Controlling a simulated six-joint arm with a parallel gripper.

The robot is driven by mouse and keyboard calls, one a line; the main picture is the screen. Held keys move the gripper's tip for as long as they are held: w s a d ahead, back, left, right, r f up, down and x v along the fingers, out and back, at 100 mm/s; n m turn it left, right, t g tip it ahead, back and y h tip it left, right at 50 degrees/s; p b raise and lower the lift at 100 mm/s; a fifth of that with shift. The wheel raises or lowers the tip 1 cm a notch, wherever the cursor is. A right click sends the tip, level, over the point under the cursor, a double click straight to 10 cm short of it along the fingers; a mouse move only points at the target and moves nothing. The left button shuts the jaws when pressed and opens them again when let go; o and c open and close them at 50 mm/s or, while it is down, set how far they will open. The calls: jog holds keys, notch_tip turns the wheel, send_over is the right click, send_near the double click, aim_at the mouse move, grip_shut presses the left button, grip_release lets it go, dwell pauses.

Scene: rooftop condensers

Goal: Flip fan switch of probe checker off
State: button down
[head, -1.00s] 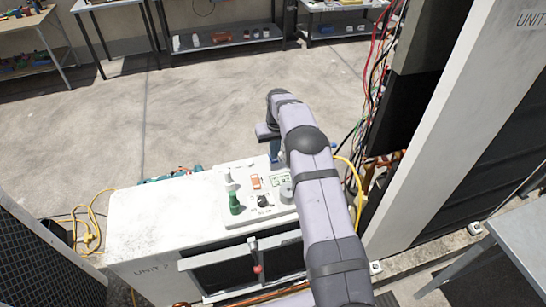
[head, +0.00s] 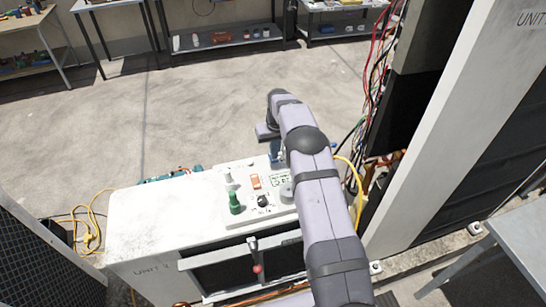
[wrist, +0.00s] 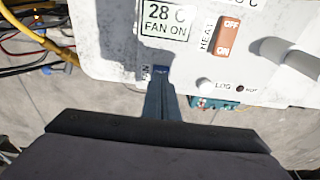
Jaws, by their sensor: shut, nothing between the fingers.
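The probe checker is a white panel (head: 247,217) on top of the white unit marked UNIT 2. Its display (wrist: 166,18) reads 28 C, FAN ON; the display also shows in the head view (head: 280,181). My gripper (wrist: 160,72) is shut and empty, its blue fingertips at the panel edge just below the display. It also shows beside the panel's far right corner in the head view (head: 276,157). A partly covered label, seemingly FAN, lies beside the fingertips. The fan switch itself is not clearly visible; the fingers may hide it. I cannot tell whether they touch anything.
An orange HEAT rocker (wrist: 227,37) sits right of the display. A green handle (head: 235,204) and black knob (head: 263,201) stand on the panel. Cables (head: 378,65) hang at the right.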

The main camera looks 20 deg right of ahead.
aim_at(274, 161)
jog(key=shift+f+b, duration=0.4)
jog(key=shift+f, duration=0.25)
jog(key=shift+r, duration=0.15)
notch_tip(274, 161, up, 7)
jog(key=p, duration=0.4)
dwell(0.7)
dwell(0.4)
jog(key=s+a+r, duration=0.3)
jog(key=s+r, duration=0.3)
jog(key=s, duration=0.2)
jog(key=s+a+r+g, duration=0.1)
jog(key=s+a, duration=0.1)
jog(key=s, duration=1.3)
jog(key=s+a+r, duration=0.1)
jog(key=s+a, duration=0.1)
jog(key=s, duration=1.4)
jog(key=shift+s+a+g, duration=0.15)
jog(key=shift+a+g, duration=0.1)
jog(key=shift+g, duration=0.15)
